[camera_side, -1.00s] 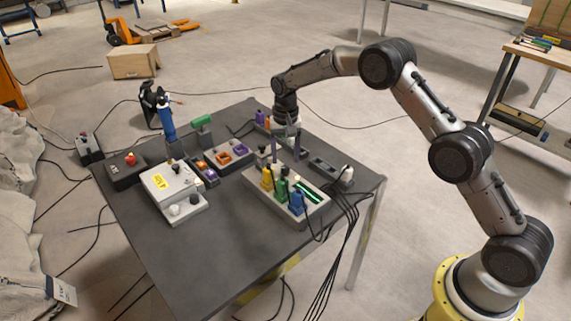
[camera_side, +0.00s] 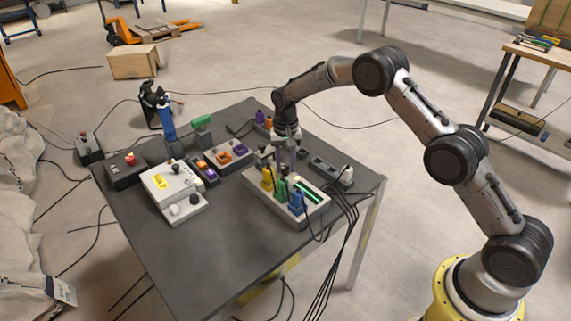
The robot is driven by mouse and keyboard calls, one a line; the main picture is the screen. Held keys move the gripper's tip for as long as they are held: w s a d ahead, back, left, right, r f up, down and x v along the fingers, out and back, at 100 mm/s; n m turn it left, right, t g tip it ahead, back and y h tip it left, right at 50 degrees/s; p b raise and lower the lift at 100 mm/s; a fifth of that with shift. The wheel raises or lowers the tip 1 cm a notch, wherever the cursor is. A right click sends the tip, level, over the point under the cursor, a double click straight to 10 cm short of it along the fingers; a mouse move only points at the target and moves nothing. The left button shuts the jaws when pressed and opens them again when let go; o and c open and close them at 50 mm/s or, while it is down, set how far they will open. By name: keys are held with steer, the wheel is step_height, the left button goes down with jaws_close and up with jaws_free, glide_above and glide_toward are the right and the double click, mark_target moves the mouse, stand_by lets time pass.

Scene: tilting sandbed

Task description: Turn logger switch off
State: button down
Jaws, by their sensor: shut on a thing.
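A grey block (camera_side: 313,216) stands at the right of the dark table and carries a yellow plug (camera_side: 267,179), a green plug (camera_side: 281,189), a blue plug (camera_side: 297,203) and a lit green strip (camera_side: 307,192). My gripper (camera_side: 286,168) points down at the back of this block, behind the yellow and green plugs. Its fingers are close together, shut on a small dark part that they mostly hide. I cannot read any label, so I cannot tell which part is the logger switch.
A white box (camera_side: 160,197) with a yellow label and knobs stands left of centre. Black cables (camera_side: 342,225) hang over the right edge. The table's front is clear.

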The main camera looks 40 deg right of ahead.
mark_target(286, 167)
stand_by(0.4)
steer(key=n, duration=0.5)
steer(key=shift+r+n, duration=0.1)
steer(key=shift+n, duration=0.2)
steer(key=n, duration=0.6)
steer(key=shift+n, duration=0.3)
steer(key=c, duration=0.6)
jaws_free()
step_height(286, 167, up, 14)
steer(key=shift+f, duration=0.1)
